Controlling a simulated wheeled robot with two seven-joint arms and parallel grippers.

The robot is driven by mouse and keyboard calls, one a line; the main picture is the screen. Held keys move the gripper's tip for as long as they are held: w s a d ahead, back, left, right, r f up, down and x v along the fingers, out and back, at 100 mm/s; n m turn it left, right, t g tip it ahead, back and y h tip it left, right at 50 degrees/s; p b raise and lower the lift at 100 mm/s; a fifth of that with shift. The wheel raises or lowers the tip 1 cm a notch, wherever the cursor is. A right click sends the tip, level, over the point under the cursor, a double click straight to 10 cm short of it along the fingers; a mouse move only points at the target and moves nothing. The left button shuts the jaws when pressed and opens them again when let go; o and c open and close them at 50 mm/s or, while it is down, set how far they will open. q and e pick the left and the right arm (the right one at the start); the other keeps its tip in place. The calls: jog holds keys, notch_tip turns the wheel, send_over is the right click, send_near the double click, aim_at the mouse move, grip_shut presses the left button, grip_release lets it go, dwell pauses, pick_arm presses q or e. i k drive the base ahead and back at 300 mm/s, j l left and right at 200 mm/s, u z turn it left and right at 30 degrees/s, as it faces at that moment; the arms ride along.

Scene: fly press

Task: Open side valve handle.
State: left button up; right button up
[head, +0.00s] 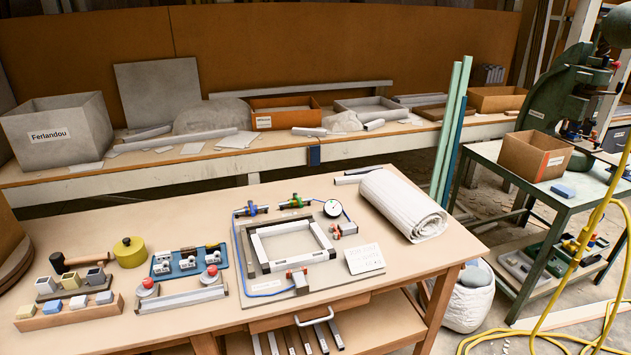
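A flat board (256,295) on the near table carries a rectangular white and dark frame (263,252), a round dial gauge (332,208) and small fittings joined by blue tubing. A valve with a blue handle (251,209) and one with a green handle (295,201) sit along the far edge. An orange-red fitting (337,231) is at the frame's right side, and another (297,275) is at its near edge. I cannot tell which is the side valve, or how its handle is set. Neither of my grippers is in view.
A rolled white cloth (401,206) lies right of the board. A blue tray (187,262), red-knobbed clamps (209,273), small blocks and a yellow tin (129,252) stand to the left.

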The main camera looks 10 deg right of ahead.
aim_at(298, 200)
jog(key=i+z, duration=0.2)
jog(key=i, duration=0.7)
jog(key=i+u, duration=0.1)
jog(key=u, duration=0.35)
jog(key=i+j+u, duration=0.1)
jog(key=u, duration=0.4)
